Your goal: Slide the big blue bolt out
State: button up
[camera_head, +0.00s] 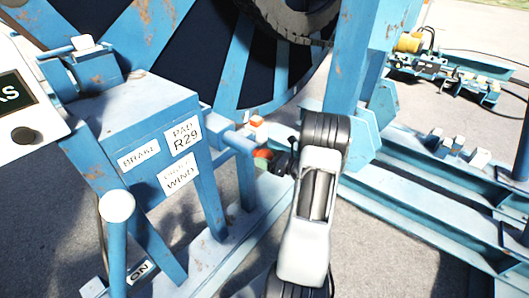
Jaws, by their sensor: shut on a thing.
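The big blue bolt (236,141) appears to be the thick blue bar lying level beside the labelled blue stand, in the middle of the view. My gripper (281,158) is small and dark at the bar's right end, partly hidden behind my white and black arm. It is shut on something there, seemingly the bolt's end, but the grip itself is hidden. A red round part (263,154) and a small orange and white part (256,121) sit close beside it.
The blue stand (150,120) carries BRAKE, PAD R29 and WIND labels. A large blue reel (190,45) rises behind. Blue frame rails (400,190) lie to the right, with a yellow-capped machine (408,42) beyond. Bare grey ground shows at the lower right.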

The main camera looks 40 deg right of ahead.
jog(key=shift+s+f, duration=0.1)
jog(key=shift+s, duration=0.05)
jog(key=o, duration=0.9)
jog(key=shift+o, duration=0.8)
jog(key=shift+s+d, duration=0.15)
jog(key=shift+s, duration=0.05)
jog(key=shift+o, duration=0.9)
jog(key=shift+w, duration=0.15)
jog(key=b+v, duration=0.2)
jog(key=v, duration=1.1)
jog(key=shift+s, duration=0.35)
jog(key=shift+d, duration=0.1)
